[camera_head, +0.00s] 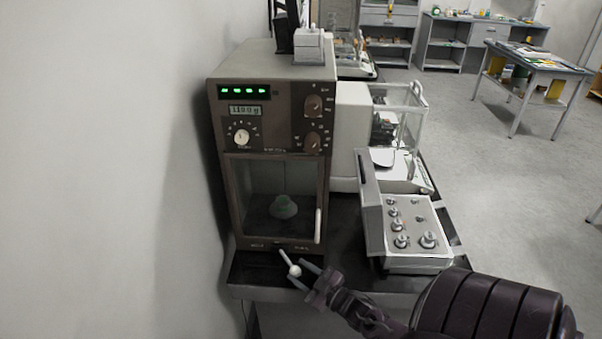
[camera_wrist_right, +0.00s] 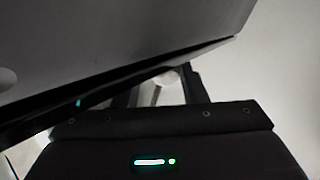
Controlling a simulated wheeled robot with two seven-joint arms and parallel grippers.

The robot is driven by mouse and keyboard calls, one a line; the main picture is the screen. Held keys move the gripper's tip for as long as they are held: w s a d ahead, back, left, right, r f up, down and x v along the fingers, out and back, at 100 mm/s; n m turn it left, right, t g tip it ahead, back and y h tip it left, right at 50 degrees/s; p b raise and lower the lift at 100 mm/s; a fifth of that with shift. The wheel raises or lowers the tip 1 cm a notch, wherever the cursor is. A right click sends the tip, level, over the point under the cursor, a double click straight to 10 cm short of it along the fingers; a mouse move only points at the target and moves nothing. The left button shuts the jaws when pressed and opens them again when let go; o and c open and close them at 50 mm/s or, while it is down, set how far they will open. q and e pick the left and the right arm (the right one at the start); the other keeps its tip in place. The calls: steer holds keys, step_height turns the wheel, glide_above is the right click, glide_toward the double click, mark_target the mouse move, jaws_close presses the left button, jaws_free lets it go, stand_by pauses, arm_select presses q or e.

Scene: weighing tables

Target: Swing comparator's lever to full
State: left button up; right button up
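The comparator (camera_head: 270,120) is a brown-fronted cabinet with a green-lit display strip, dials and a glass chamber holding a dark weight-like object (camera_head: 283,207). Its lever (camera_head: 286,258) sticks out below the chamber, a thin pale rod ending in a white ball knob (camera_head: 295,271). My right gripper (camera_head: 303,274) is at the knob, with its fingertips on either side of it. In the right wrist view the knob (camera_wrist_right: 168,77) shows between the two spread fingers (camera_wrist_right: 165,92), with gaps beside it; contact is not visible. My left gripper is not in view.
A grey box with several knob-topped weights (camera_head: 410,225) sits right of the comparator on the dark table (camera_head: 255,278). A white balance with a clear case (camera_head: 395,120) stands behind it. A bare wall (camera_head: 100,150) is close on the left.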

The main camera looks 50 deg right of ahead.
steer(key=o, duration=0.3)
steer(key=shift+w+d, duration=0.2)
steer(key=shift+d, duration=0.25)
steer(key=shift+o, duration=0.2)
steer(key=shift+s+a, duration=0.1)
steer(key=shift+a, duration=0.1)
steer(key=shift+f, duration=0.1)
steer(key=shift+s, duration=0.35)
steer(key=s+b, duration=0.1)
steer(key=s, duration=0.6)
steer(key=shift+d, duration=0.3)
steer(key=shift+s, duration=0.1)
